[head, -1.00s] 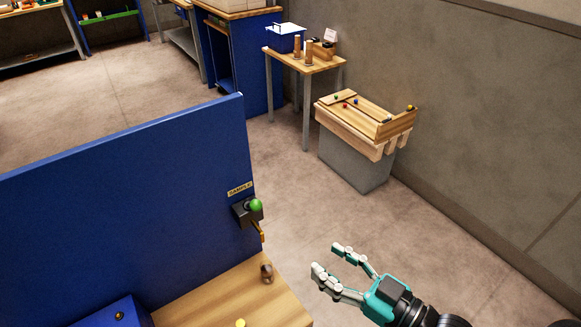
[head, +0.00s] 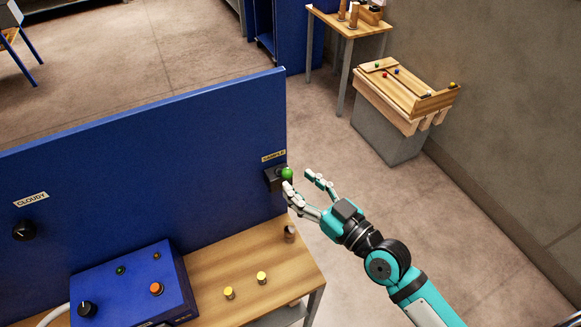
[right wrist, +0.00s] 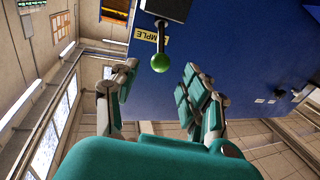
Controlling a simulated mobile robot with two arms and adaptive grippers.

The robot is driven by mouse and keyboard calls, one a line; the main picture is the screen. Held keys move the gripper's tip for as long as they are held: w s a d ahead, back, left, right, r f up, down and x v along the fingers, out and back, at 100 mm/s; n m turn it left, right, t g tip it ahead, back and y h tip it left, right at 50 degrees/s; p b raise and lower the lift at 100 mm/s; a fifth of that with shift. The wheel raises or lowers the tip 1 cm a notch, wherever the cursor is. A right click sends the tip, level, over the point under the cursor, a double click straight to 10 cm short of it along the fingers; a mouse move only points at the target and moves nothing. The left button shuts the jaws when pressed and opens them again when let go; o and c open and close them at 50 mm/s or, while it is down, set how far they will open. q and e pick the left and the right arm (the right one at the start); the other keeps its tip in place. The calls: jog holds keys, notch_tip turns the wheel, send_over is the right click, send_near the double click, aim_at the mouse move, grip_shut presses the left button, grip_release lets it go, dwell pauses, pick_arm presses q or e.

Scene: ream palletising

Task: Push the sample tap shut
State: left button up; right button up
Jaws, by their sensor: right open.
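The sample tap is a dark block (head: 273,179) with a green ball knob (head: 287,174), on the right edge of a blue panel (head: 150,150) under a SAMPLE label (head: 273,156). In the right wrist view the green knob (right wrist: 160,62) on its short stem lies ahead of and between the spread fingers. My right gripper (head: 304,181) is open and empty, close beside the knob; whether it touches cannot be told. The tap's spout is mostly hidden behind the fingers in the head view. My left gripper is not in view.
A wooden bench (head: 205,262) below the panel carries a blue control box (head: 135,285), two yellow-topped pieces (head: 245,286) and a small brown cup (head: 290,233). A wooden tray on a grey block (head: 390,135) stands behind. The floor to the right is clear.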

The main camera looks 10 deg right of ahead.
aim_at(291, 176)
jog(key=x, duration=0.4)
jog(key=shift+p, duration=0.4)
grip_shut()
